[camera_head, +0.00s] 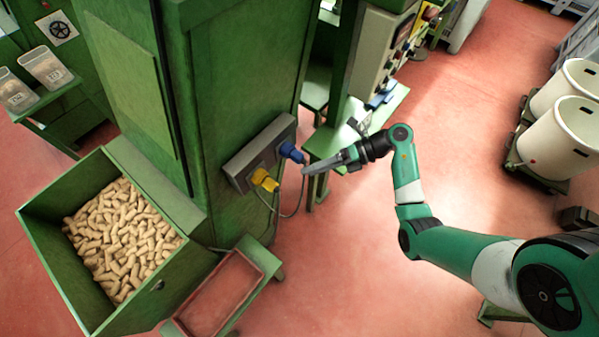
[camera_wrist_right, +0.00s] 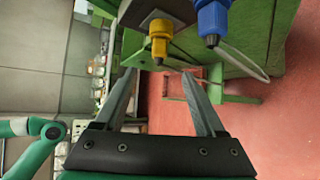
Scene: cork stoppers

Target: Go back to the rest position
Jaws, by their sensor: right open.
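My right gripper (camera_head: 329,159) is in the middle of the head view, close to the front of the grey socket box on the green machine. In the right wrist view its two fingers (camera_wrist_right: 163,85) stand apart with nothing between them. A yellow plug (camera_head: 265,180) and a blue plug (camera_head: 291,152) sit in the socket box (camera_head: 258,152). In the wrist view the yellow plug (camera_wrist_right: 159,47) and the blue plug (camera_wrist_right: 212,22) appear beyond the fingertips. My left gripper is not in the head view.
A green bin (camera_head: 40,235) full of corks (camera_head: 120,240) stands at the lower left. A red-topped green stand (camera_head: 222,292) is beside it. White barrels (camera_head: 560,138) stand at the right. A cable hangs below the socket box. Red floor between machine and barrels is mostly clear.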

